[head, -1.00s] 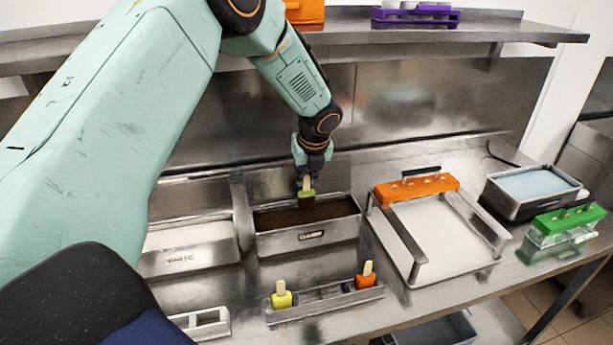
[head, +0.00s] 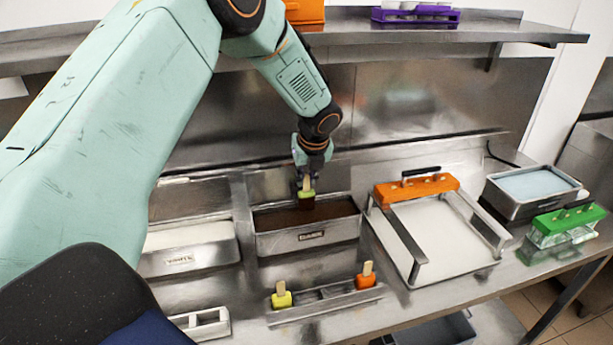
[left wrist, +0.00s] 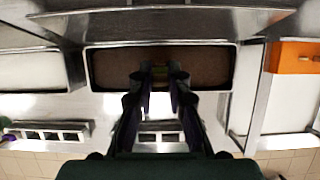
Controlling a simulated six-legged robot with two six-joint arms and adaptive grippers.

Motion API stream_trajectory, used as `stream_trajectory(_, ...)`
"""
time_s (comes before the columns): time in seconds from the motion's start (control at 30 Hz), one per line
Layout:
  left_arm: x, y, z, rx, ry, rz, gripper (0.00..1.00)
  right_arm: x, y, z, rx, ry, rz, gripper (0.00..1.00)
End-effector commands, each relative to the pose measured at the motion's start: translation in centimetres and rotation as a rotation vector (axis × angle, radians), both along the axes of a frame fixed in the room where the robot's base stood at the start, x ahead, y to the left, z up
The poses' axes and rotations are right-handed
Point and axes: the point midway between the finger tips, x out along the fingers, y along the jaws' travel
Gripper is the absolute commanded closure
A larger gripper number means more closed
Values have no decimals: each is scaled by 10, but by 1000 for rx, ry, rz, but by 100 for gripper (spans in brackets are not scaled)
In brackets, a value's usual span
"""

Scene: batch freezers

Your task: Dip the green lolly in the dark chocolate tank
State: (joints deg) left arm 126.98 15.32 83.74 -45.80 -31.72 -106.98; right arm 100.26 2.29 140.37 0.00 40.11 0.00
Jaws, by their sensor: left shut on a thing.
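My left gripper (head: 306,178) is shut on the stick of the green lolly (head: 306,194), which hangs upright over the dark chocolate tank (head: 312,238). The lolly's upper part is green and its lower part looks dark brown. Whether its bottom end touches the chocolate is hard to tell. The tank is a steel tub with a front label and dark brown filling. My right gripper is not in view.
A white-filled tank (head: 188,262) stands to the left. A holder (head: 325,308) in front carries a yellow lolly (head: 281,296) and an orange lolly (head: 366,276). A framed white tray (head: 450,240) with an orange bar (head: 416,188) stands to the right. A shelf (head: 430,28) runs above.

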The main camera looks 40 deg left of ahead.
Motion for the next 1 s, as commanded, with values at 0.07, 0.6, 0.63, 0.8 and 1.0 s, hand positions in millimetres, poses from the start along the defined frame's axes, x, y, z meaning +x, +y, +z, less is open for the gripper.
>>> stream_trajectory(0.07,0,0,4,0,-2,1,100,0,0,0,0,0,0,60)
stream_trajectory(0.6,0,0,48,1,-1,1,100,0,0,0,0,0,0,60)
stream_trajectory(0.63,0,0,49,0,0,1,100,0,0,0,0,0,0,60)
stream_trajectory(0.8,0,0,50,0,0,0,100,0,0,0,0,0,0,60)
stream_trajectory(1.0,0,0,50,0,0,0,100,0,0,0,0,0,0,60)
